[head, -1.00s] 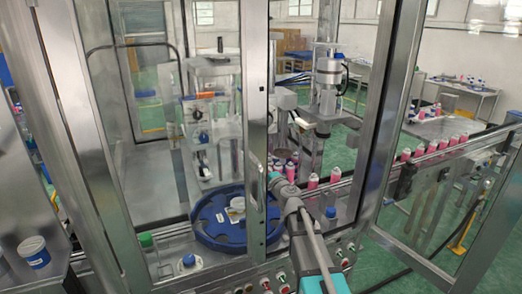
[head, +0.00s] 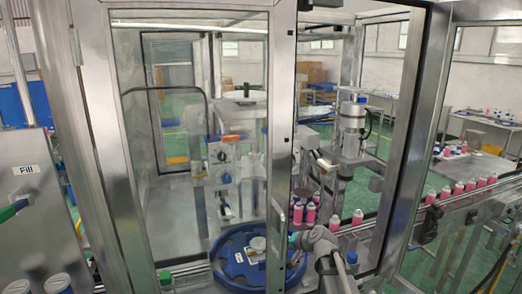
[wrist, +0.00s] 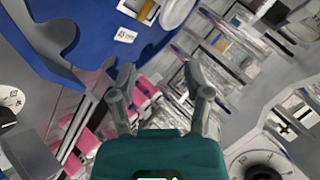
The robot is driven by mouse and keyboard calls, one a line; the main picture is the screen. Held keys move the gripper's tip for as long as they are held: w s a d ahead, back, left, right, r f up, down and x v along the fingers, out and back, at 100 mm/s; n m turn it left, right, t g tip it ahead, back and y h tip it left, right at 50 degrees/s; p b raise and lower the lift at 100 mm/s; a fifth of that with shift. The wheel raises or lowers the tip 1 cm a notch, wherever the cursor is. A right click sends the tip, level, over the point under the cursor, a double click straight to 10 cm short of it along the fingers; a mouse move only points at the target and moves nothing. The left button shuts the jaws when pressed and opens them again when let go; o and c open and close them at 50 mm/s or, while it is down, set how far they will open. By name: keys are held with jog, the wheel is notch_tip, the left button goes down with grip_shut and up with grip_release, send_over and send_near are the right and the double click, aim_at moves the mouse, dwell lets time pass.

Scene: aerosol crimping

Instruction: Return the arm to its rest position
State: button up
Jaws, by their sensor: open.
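My gripper (wrist: 161,82) shows in the wrist view, with its two grey fingers spread apart and nothing between them. Its teal body fills the bottom of that view. In the head view my grey arm (head: 322,248) reaches up from the bottom, in front of the pink cans and beside the blue rotary table (head: 228,272). The fingertips cannot be made out in the head view. In the wrist view the blue table (wrist: 80,60) lies at the upper left, beyond the left finger.
A glass enclosure with a metal door post (head: 281,130) stands close to my arm. Pink cans (head: 470,185) line a conveyor (head: 390,222) at the right. A panel marked Fill (head: 28,200) stands at the left. A grey crimping head (head: 352,118) rises behind the post.

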jog(key=s+d+f+n+g+h+b, duration=0.1)
jog(key=s+d+f+g+h, duration=0.1)
jog(key=s, duration=0.6)
jog(key=s+d+f+n+g+h+b, duration=0.1)
jog(key=s+d+f+n+g+h, duration=0.1)
jog(key=s+f, duration=0.3)
jog(key=s+d+f+n+g+h+b, duration=0.1)
jog(key=s+d+f+g+h+b, duration=0.1)
jog(key=s, duration=0.9)
notch_tip(320, 180, down, 2)
jog(key=shift+d+f+n+g+h, duration=0.3)
jog(key=shift+d+g+h, duration=0.3)
jog(key=shift+g, duration=0.5)
jog(key=shift+d, duration=0.1)
